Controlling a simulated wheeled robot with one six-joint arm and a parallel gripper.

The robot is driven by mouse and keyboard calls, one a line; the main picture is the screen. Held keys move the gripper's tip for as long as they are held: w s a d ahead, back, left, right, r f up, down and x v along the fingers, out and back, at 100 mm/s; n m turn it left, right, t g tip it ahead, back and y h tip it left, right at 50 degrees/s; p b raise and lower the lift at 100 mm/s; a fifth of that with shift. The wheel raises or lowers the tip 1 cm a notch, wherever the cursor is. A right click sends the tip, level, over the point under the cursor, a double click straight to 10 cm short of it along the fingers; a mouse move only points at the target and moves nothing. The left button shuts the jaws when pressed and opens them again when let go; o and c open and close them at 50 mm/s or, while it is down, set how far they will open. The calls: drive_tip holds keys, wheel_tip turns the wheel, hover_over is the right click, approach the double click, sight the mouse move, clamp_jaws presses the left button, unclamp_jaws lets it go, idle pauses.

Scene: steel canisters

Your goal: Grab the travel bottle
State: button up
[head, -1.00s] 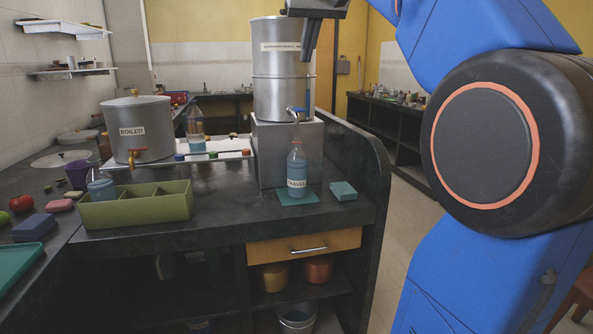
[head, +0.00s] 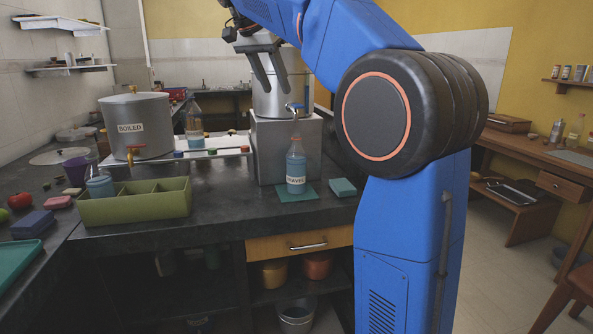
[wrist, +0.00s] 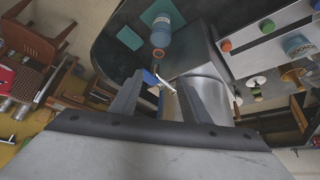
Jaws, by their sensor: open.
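The travel bottle (head: 296,169) is clear with blue liquid and a white label. It stands upright on a green mat (head: 286,195) on the dark counter, in front of the metal block under the tall steel canister. In the wrist view the bottle (wrist: 160,37) shows at the top, beyond the fingers and apart from them. My gripper (head: 274,96) is open and empty, above and a little left of the bottle, in front of the tall canister (head: 268,103). In the wrist view the open fingers (wrist: 158,100) have the canister's tap between them.
The tap (head: 294,107) sticks out above the bottle. A teal block (head: 342,187) lies right of the mat. A green divided box (head: 134,209), the BOILED pot (head: 136,128) and another bottle (head: 194,130) stand to the left. Bare counter lies between box and mat.

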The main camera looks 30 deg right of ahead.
drive_tip(key=a+m, duration=0.1)
hover_over(294, 134)
drive_tip(key=a, duration=0.3)
wheel_tip(294, 134, down, 11)
drive_tip(key=shift+m+g+h, duration=0.3)
drive_tip(key=shift+h, duration=0.1)
drive_tip(key=shift+s+d+x, duration=0.1)
drive_tip(key=shift+s+x, duration=0.05)
drive_tip(key=shift+x, duration=1.15)
drive_tip(key=shift+s+d+x, duration=0.1)
drive_tip(key=shift+s+x, duration=0.1)
drive_tip(key=shift+x, duration=1.1)
drive_tip(key=shift+r, duration=0.1)
clamp_jaws()
